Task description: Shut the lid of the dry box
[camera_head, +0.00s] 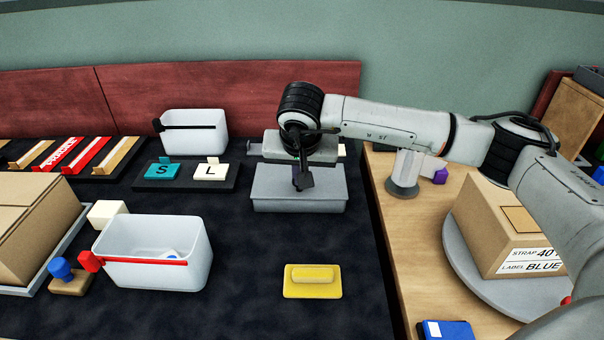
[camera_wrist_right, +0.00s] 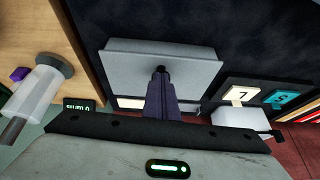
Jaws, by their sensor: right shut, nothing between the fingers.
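The grey dry box (camera_head: 300,205) stands on the dark mat, right of centre in the head view. Its flat grey top (camera_head: 325,185) looks level, with the lid appearing down on the box; the back edge is hidden by my right wrist. My right gripper (camera_head: 303,184) is shut and empty, fingers pointing down at the box top. In the right wrist view the shut fingertips (camera_wrist_right: 160,71) lie over the grey lid (camera_wrist_right: 190,66); I cannot tell whether they touch it. My left gripper is not in view.
A yellow block (camera_head: 312,281) lies in front of the box. White bins (camera_head: 155,240) (camera_head: 205,122) and the S and L tags (camera_head: 162,171) are to its left. A carton (camera_head: 510,225) sits on a round plate at right. The mat between is clear.

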